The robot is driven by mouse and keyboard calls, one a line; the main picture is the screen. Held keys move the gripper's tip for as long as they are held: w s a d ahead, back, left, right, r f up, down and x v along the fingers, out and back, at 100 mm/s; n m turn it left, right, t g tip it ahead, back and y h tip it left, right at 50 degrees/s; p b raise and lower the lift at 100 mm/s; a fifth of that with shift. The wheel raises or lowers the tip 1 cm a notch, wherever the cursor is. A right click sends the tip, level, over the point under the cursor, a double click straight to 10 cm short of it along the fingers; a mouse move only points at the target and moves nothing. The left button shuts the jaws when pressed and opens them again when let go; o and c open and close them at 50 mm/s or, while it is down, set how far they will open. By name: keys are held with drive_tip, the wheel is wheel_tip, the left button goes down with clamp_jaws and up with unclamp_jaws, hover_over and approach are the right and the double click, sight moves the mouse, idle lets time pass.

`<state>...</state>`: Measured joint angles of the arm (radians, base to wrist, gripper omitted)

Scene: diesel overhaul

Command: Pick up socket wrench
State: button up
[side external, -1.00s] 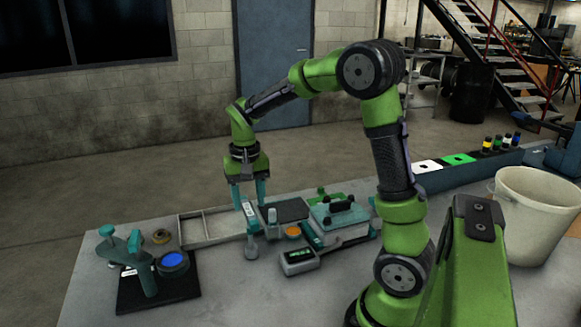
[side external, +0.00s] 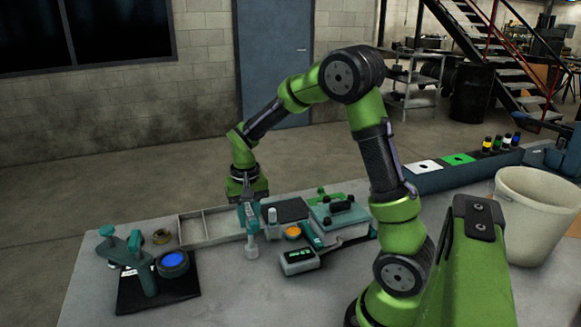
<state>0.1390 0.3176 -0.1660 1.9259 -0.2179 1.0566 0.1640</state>
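My gripper (side external: 248,222) points down over the table at the front right corner of the grey divided tray. Its fingers are at the upper part of an upright-looking tool with a teal body and grey lower end (side external: 251,248), which may be the socket wrench. The fingers overlap the teal part, so I cannot tell whether they grip it. Another long dark tool with a black handle (side external: 345,243) lies to the right, beside a teal box (side external: 340,214).
The grey divided tray (side external: 190,230) is behind the tool. A small meter with a display (side external: 299,261) and an orange-topped part (side external: 292,232) are close on the right. A black mat (side external: 128,301) with a teal fixture (side external: 145,272) is at left. A cream bucket (side external: 530,235) stands far right.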

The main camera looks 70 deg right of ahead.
clamp_jaws()
drive_tip(key=shift+r, duration=0.1)
drive_tip(key=shift+r, duration=0.4)
wheel_tip(320, 180, up, 3)
drive_tip(key=shift+s+f, duration=0.1)
drive_tip(key=shift+s, duration=0.05)
drive_tip(key=s+a+r, duration=0.1)
drive_tip(key=s+a, duration=0.3)
drive_tip(key=s, duration=1.1)
drive_tip(key=shift+a, duration=0.2)
drive_tip(key=shift+r, duration=0.1)
